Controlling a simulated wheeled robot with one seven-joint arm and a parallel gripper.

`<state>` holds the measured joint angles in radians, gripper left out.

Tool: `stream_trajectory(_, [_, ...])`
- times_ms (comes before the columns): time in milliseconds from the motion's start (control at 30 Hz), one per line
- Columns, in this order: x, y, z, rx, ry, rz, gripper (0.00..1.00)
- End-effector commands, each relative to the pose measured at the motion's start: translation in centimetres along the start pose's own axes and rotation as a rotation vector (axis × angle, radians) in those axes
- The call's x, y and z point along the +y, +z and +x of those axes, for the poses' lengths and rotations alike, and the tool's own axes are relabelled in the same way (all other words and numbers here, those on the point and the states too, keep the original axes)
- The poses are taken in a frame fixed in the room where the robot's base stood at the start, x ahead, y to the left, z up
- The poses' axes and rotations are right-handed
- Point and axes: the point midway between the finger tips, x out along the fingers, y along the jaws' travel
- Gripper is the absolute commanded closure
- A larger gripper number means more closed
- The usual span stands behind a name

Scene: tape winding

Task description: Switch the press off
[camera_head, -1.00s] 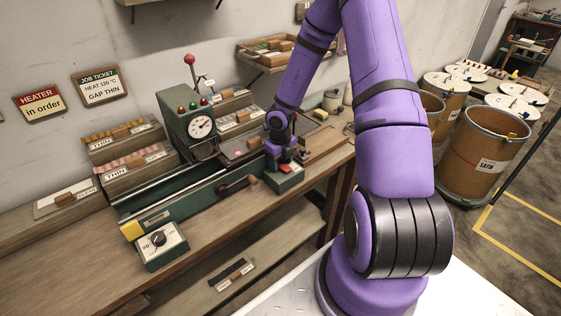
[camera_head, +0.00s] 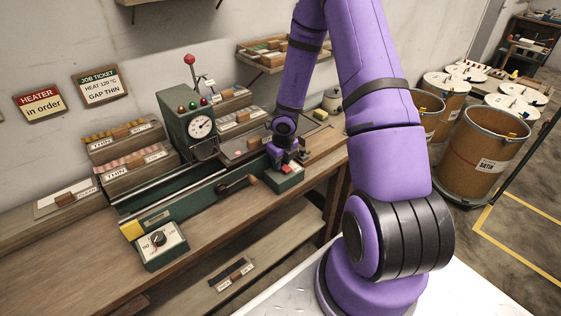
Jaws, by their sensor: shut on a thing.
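The press is a long green machine on the wooden bench, with a green gauge head (camera_head: 187,120) carrying a round white dial, coloured lamps and a red-knobbed lever. At its right end is a small green switch box (camera_head: 284,181) with a pale top and a red part (camera_head: 287,169). My gripper (camera_head: 283,161) points down at the top of this box, just behind the red part. It is shut on the switch there. The fingertips and the gripped part are mostly hidden, so the switch's position cannot be told.
A crank handle (camera_head: 238,184) sticks out of the press front, left of the box. A dial box (camera_head: 160,245) stands at the front left. Wooden trays (camera_head: 135,165) line the back. The bench front (camera_head: 215,215) is clear. Drums (camera_head: 483,158) stand on the floor at right.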

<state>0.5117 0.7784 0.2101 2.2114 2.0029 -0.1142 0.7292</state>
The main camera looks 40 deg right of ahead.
Motion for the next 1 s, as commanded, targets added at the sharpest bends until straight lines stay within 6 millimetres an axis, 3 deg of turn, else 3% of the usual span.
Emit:
stream_trajectory(400, [0.4, -1.14, 0.58, -0.045, 0.009, 0.001, 0.94])
stream_trajectory(1000, [0.39, -1.04, -0.37, -0.195, 0.013, 0.003, 0.94])
